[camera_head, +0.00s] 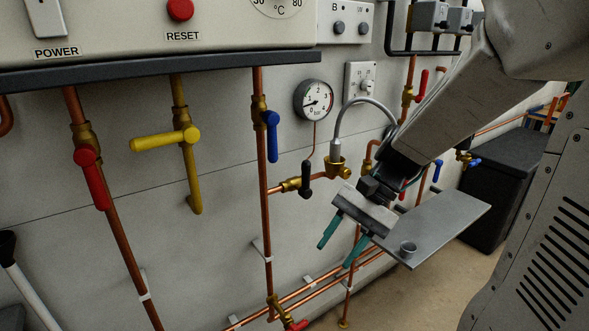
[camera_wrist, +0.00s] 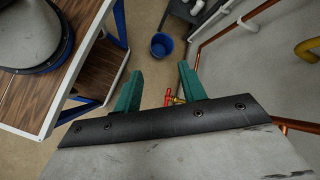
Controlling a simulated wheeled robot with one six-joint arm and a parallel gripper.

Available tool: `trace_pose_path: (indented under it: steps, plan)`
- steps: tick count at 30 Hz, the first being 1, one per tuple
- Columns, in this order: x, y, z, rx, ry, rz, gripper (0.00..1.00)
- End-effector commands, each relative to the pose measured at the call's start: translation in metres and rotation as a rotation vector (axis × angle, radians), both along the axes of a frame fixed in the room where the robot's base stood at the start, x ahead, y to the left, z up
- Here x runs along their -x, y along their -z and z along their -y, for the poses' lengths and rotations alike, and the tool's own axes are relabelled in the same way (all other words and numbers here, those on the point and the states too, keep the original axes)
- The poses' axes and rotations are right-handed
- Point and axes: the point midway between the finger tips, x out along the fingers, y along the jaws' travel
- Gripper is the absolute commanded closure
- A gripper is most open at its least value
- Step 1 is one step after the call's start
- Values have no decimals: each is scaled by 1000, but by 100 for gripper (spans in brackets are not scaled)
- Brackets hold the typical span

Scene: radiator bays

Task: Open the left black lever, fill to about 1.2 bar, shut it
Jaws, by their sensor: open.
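The left black lever (camera_head: 306,180) sits on a brass valve on a short copper branch, in the head view. It stands roughly upright, crosswise to that branch. The round pressure gauge (camera_head: 314,100) hangs above it; its dark needle points to the low left side, too small to read exactly. A grey braided hose (camera_head: 348,108) arches from the brass fitting (camera_head: 338,168) right of the lever. My gripper (camera_head: 335,254), with green fingers, is open and empty, below and right of the lever, apart from it. In the wrist view my gripper (camera_wrist: 158,88) points at the floor; the lever is not seen there.
A blue lever (camera_head: 272,136), a yellow lever (camera_head: 165,138) and a red lever (camera_head: 92,178) sit on pipes to the left. The wrist view shows a blue bucket (camera_wrist: 162,45) and wooden shelving (camera_wrist: 90,75).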

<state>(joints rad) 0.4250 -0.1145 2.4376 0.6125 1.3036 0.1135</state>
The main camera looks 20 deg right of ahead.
Motion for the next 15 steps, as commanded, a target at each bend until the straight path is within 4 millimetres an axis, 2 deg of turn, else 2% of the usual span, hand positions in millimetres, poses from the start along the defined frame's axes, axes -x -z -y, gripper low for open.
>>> trace_pose_path:
  steps: [5, 9, 12, 15]
  plan:
    - [-70, 11, 20, -321, 411, -128, 59]
    - [-133, 15, 59, -608, 755, -204, 59]
    - [-170, 11, 88, -785, 941, -228, 59]
    - [-195, -4, 104, -913, 1043, -228, 59]
